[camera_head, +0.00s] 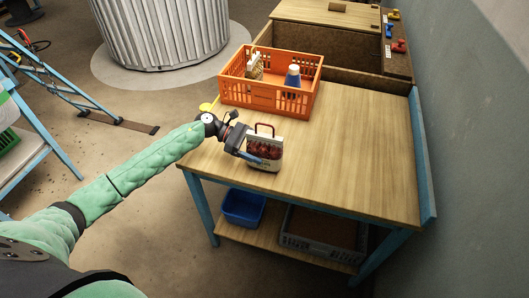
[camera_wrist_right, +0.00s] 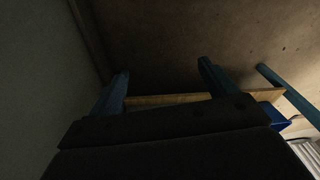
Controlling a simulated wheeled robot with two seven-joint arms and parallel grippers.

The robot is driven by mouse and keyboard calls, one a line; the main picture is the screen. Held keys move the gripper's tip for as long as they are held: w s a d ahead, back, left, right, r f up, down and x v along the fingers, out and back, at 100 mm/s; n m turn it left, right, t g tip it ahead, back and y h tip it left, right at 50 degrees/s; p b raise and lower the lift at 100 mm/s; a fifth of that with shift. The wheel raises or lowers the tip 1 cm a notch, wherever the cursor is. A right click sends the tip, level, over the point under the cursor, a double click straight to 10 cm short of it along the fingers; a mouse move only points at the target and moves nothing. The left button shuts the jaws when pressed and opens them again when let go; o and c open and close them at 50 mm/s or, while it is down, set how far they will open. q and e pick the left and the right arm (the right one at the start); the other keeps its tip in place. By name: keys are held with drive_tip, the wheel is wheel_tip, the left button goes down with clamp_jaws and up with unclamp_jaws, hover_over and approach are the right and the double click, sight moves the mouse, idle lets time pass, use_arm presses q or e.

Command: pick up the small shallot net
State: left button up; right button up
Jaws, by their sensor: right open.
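A small net of dark red shallots (camera_head: 270,151) with a white band and a red handle loop stands upright on the wooden table (camera_head: 350,150), near its left edge. My left gripper (camera_head: 258,158) is at the net's left side, with a blue finger across its lower front. The other finger is hidden, so I cannot tell whether the jaws are closed on it. In the right wrist view my right gripper (camera_wrist_right: 163,70) is open, with its two blue fingers apart and nothing between them.
An orange crate (camera_head: 262,95) behind the net holds a blue-and-white item (camera_head: 293,76) and a small pale sack (camera_head: 254,66). A blue bin (camera_head: 243,207) and grey crate (camera_head: 320,240) sit below. The table's right side is clear.

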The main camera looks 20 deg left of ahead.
sight(257, 123)
use_arm(q)
drive_tip(key=shift+r, duration=0.1)
drive_tip(key=c, duration=1.4)
drive_tip(key=shift+r, duration=0.15)
drive_tip(key=shift+c, duration=0.2)
wheel_tip(257, 123, up, 9)
drive_tip(key=b, duration=0.3)
drive_tip(key=shift+b, duration=0.3)
drive_tip(key=shift+r, duration=0.35)
use_arm(e)
wheel_tip(257, 123, up, 15)
drive_tip(key=w+a, duration=0.1)
drive_tip(key=shift+w+a+r, duration=0.15)
drive_tip(key=shift+w, duration=0.2)
